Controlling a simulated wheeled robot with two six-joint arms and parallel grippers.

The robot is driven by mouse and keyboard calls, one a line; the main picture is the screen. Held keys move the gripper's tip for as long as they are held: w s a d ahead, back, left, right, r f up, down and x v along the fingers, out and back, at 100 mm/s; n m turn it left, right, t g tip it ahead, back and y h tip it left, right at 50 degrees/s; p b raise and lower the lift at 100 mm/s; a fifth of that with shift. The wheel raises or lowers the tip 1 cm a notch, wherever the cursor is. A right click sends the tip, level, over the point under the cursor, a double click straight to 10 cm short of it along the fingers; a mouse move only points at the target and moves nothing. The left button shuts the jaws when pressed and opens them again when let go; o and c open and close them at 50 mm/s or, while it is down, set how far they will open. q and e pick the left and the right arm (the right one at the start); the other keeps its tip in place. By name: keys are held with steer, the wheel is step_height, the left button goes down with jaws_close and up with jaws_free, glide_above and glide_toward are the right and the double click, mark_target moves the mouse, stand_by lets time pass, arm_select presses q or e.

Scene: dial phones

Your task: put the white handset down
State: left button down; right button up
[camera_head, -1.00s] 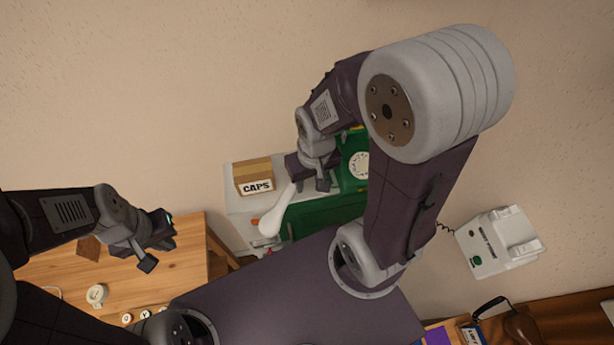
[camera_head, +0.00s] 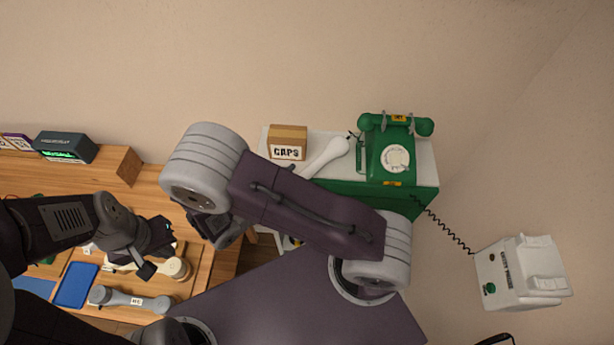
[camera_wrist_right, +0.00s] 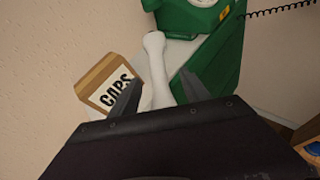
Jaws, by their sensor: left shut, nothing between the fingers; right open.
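The white handset (camera_head: 328,153) lies on the pale top of the green cabinet (camera_head: 425,195), between the CAPS box and the green dial phone. Its near end is hidden behind my right arm in the head view. In the right wrist view the handset (camera_wrist_right: 157,68) runs down between the two fingers of my right gripper (camera_wrist_right: 159,88), which is open around its near part. Finger contact cannot be told. My right gripper's fingers are hidden in the head view. My left gripper (camera_head: 153,262) is shut and empty over the wooden desk at the left.
The CAPS box (camera_head: 287,142) stands close left of the handset, and the green dial phone (camera_head: 396,160) close right. A white phone base (camera_head: 520,275) is at the far right, with a dark coiled cord leading from it. The wooden desk (camera_head: 60,180) holds several items, including a grey handset (camera_head: 130,300).

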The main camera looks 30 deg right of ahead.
mark_target(315, 166)
steer(key=shift+w, duration=0.15)
steer(key=p+x, duration=0.1)
steer(key=x, duration=0.2)
steer(key=shift+d+p, duration=0.3)
steer(key=shift+d, duration=0.1)
steer(key=shift+w+d+f, duration=0.15)
steer(key=shift+f, duration=0.05)
steer(key=shift+w+d+p, duration=0.2)
steer(key=shift+d+p, duration=0.15)
steer(key=shift+p, duration=0.05)
steer(key=p+x, duration=0.1)
steer(key=x, duration=0.3)
steer(key=shift+w+f+p, duration=0.15)
steer(key=shift+w+p, duration=0.05)
steer(key=shift+p, duration=0.15)
steer(key=shift+w+d+f, duration=0.1)
steer(key=shift+d+f, duration=0.05)
steer(key=c, duration=0.5)
jaws_close()
